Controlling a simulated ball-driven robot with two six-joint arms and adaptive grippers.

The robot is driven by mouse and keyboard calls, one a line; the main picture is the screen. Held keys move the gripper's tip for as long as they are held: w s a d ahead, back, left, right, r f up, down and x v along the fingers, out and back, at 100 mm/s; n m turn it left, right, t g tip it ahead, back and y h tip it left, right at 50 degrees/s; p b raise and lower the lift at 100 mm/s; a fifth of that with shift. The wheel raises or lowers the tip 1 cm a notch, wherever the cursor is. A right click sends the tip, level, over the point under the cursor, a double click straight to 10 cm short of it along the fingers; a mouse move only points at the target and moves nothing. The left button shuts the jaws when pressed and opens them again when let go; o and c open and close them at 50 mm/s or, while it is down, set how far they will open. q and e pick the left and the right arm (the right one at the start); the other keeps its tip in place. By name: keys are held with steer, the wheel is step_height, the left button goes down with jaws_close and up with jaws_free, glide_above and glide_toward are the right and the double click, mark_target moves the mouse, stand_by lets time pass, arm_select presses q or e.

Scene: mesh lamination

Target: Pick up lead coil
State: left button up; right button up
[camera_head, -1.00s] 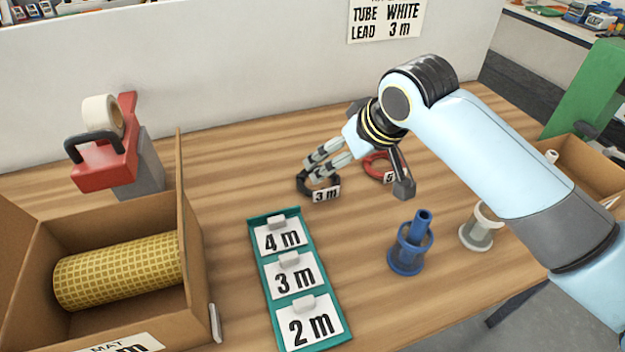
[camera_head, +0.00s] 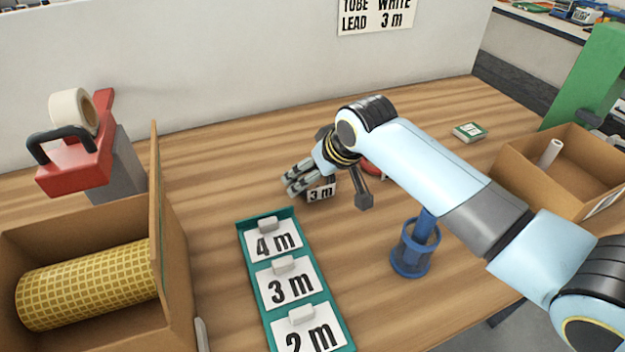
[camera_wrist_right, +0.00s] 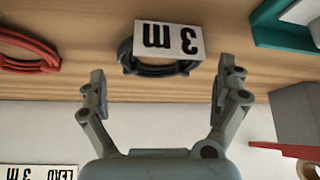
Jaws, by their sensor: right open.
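The lead coil is a black ring with a white "3 m" tag (camera_head: 320,193), lying on the table mostly hidden behind my right gripper in the head view. The black coil (camera_wrist_right: 160,69) shows fully in the right wrist view, its tag upside down, ahead of and between the fingers. My right gripper (camera_head: 296,184) is low over the table at the coil. In the wrist view the right gripper (camera_wrist_right: 164,90) is open with both fingers apart and nothing between the tips. My left gripper is not in view.
A red coil (camera_wrist_right: 28,50) lies beside the black one. A teal tray (camera_head: 254,275) of length cards stands nearer. A blue spool stand (camera_head: 414,255) is under my right arm. A cardboard box (camera_head: 178,255) with a yellow mat roll and a red tape dispenser (camera_head: 75,165) stand left.

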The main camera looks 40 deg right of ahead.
steer(key=shift+x, duration=1.1)
steer(key=shift+c, duration=0.3)
steer(key=c, duration=0.9)
steer(key=shift+r, duration=0.1)
